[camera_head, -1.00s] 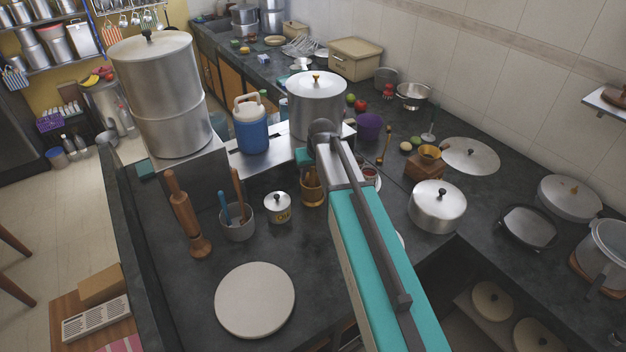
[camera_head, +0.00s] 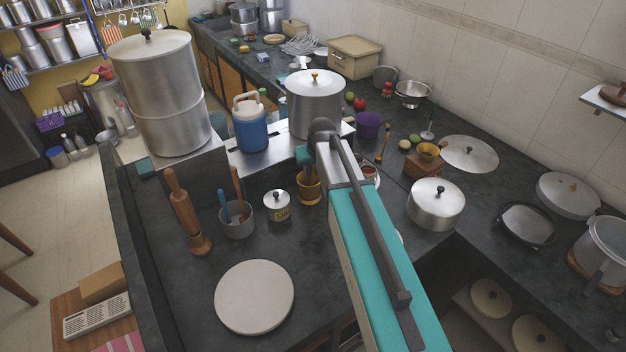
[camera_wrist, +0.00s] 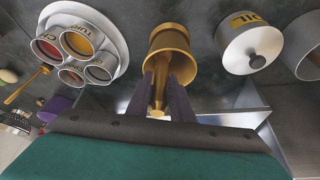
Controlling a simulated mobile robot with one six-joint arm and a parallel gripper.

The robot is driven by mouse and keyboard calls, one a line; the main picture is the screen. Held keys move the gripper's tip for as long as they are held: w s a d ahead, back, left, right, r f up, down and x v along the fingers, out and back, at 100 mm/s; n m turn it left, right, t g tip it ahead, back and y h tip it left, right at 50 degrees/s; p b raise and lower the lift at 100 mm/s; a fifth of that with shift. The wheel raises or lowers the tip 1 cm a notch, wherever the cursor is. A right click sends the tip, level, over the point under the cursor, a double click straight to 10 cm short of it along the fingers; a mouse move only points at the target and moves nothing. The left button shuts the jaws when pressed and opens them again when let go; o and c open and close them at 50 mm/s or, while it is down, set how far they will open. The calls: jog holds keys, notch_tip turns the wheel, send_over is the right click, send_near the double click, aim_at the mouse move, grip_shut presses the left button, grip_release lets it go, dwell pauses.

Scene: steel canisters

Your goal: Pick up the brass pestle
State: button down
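The brass pestle (camera_wrist: 160,80) stands in the brass mortar (camera_wrist: 170,38), its handle pointing toward the wrist camera. My gripper (camera_wrist: 162,80) has one dark finger on each side of the handle. Some space shows between the fingers and the handle, so the gripper looks open; contact at the fingertips is hard to judge. In the head view the mortar (camera_head: 309,190) stands on the dark counter, just right of the oil canister. My arm and wrist partly cover it there, and the pestle cannot be made out clearly.
The oil canister (camera_wrist: 250,45) and a spice tray (camera_wrist: 112,35) with several cups flank the mortar. A lidded steel pot (camera_head: 436,205) stands to the right, a blue jug (camera_head: 250,128) behind.

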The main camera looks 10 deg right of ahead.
jog(key=shift+s+a+f, duration=0.1)
jog(key=shift+a+f, duration=0.35)
jog(key=shift+a, duration=0.05)
jog(key=shift+d+r+b, duration=0.15)
jog(key=shift+r+b, duration=0.15)
jog(key=shift+r, duration=0.35)
jog(key=shift+d+r+b, duration=0.1)
jog(key=shift+r+b, duration=1.15)
jog(key=shift+r, duration=3.25)
jog(key=shift+f, duration=0.15)
jog(key=shift+a+f+b, duration=0.25)
jog(key=shift+f+b, duration=0.55)
jog(key=shift+f, duration=0.85)
jog(key=shift+a+f+b, duration=0.2)
jog(key=shift+f+b, duration=0.6)
jog(key=shift+f, duration=0.8)
jog(key=shift+f, duration=0.15)
